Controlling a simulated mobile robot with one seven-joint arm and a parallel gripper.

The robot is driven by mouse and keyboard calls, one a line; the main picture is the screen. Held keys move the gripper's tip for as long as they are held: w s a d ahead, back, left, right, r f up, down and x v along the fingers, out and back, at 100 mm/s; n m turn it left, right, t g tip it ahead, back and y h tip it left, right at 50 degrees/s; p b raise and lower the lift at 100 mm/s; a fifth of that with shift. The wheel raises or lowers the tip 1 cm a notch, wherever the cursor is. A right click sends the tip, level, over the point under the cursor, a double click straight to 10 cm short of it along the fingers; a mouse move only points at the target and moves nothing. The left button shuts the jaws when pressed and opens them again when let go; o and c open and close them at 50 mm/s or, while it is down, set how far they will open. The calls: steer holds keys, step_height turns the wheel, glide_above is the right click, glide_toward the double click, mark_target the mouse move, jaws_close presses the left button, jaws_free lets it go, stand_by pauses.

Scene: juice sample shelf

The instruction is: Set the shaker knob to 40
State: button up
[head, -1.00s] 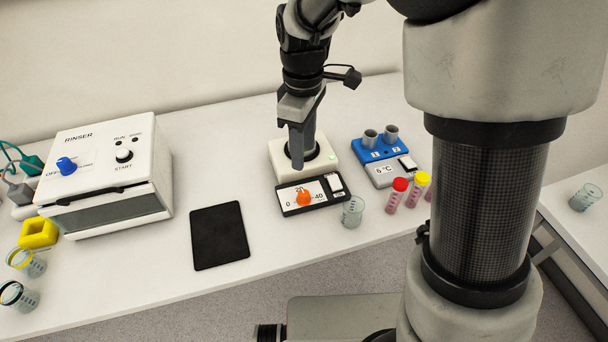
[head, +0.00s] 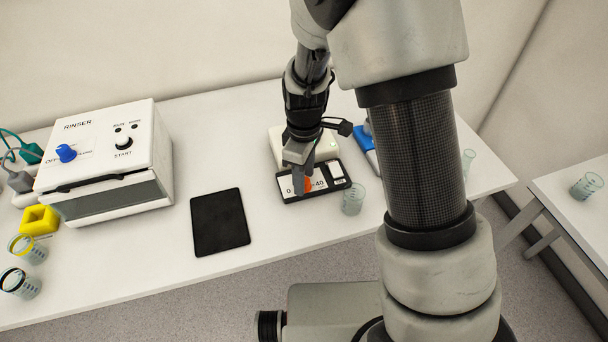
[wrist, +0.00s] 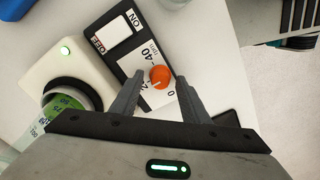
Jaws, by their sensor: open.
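In the wrist view the knob (wrist: 160,76) lies between my open fingertips, with no clear contact. A pale mark shows on the knob, but I cannot tell its exact setting. The 40 is printed beside it and the middle number is partly hidden. My gripper (head: 298,184) is above the panel and partly covers the knob. The cream shaker (head: 325,146) stands behind, with a green light lit.
A clear beaker (head: 353,200) stands just right of the panel. The ON/OFF switch (wrist: 112,33) is beside the scale. A black mat (head: 219,222) lies to the left, with the white rinser (head: 105,160) beyond.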

jaws_close()
steer(key=m, duration=0.4)
steer(key=shift+m+b, duration=0.3)
steer(key=shift+m, duration=0.1)
steer(key=m, duration=0.9)
steer(key=shift+m+p, duration=0.45)
steer(key=shift+m, duration=1.55)
